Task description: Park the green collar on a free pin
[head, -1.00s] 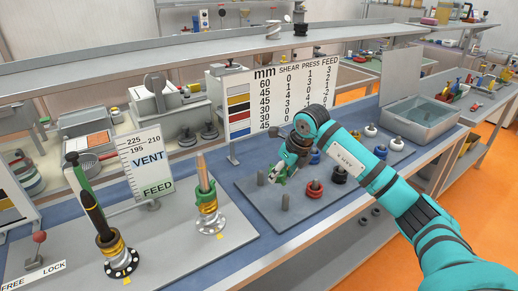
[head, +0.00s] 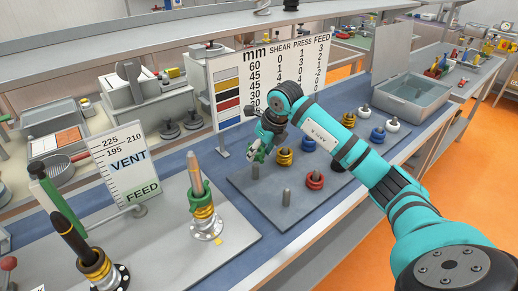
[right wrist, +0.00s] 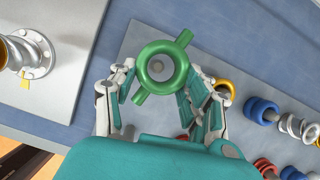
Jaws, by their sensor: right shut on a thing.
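My right gripper (head: 262,153) is shut on the green collar (head: 257,156), a ring with two side lugs. In the right wrist view the collar (right wrist: 148,78) sits between the fingers (right wrist: 158,86). A grey round pin end shows through its hole. In the head view the collar is at the top of the back-left bare pin (head: 255,172); I cannot tell if it is around it or just above. A second bare pin (head: 286,197) stands nearer the front. My left gripper is not in view.
The grey pin board (head: 255,199) also carries yellow rings (head: 284,157), red rings (head: 314,180), blue rings (head: 309,145) and white rings (head: 391,125). To the left, a spindle (head: 196,172) carries green and yellow parts. The number sign (head: 285,70) stands behind.

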